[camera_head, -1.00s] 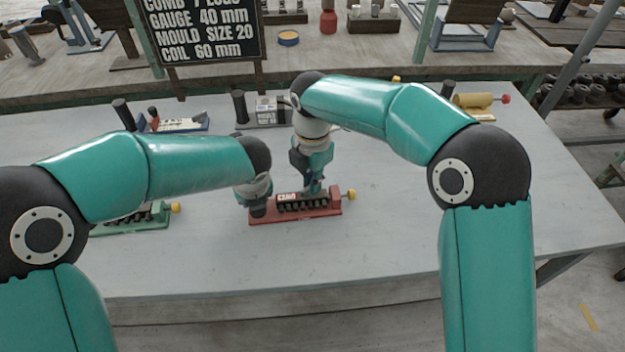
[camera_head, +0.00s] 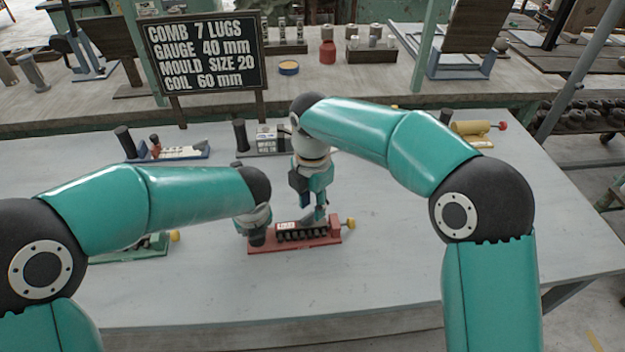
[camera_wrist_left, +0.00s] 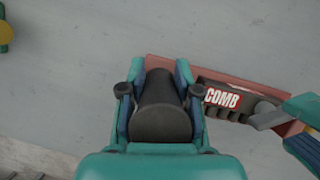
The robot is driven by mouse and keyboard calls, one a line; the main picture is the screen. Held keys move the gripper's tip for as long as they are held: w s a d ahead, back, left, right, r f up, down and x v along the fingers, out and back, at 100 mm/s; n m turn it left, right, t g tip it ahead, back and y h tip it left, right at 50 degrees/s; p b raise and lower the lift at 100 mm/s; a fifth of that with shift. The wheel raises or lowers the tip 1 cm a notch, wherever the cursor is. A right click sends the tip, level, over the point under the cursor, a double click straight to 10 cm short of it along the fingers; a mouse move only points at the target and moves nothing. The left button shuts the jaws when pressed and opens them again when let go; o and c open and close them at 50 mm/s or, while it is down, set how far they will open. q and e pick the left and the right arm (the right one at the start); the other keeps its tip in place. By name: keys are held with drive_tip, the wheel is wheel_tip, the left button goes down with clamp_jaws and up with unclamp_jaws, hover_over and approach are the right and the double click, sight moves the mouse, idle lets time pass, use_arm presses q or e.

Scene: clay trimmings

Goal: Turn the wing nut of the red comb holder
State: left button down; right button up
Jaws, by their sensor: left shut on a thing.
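The red comb holder (camera_head: 290,246) lies on the grey table, with a dark toothed comb (camera_head: 302,235) in it. A yellow knob (camera_head: 351,223), which seems to be its wing nut, sticks out at its right end. My left gripper (camera_wrist_left: 160,78) is shut on a black upright handle (camera_wrist_left: 161,122) at the holder's left end; in the head view its wrist hides most of this. My right gripper (camera_head: 314,218) points down just above or at the comb, left of the yellow knob. In the left wrist view only part of it shows beside the comb, and its finger gap is unclear.
A green holder (camera_head: 135,252) with a yellow knob is partly hidden behind my left arm. The table right of the red holder is clear.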

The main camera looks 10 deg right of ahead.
wheel_tip(320, 180, up, 10)
idle(0.3)
drive_tip(key=shift+f, duration=0.1)
use_arm(q)
drive_tip(key=c, duration=0.7)
unclamp_jaws()
drive_tip(key=shift+r, duration=0.1)
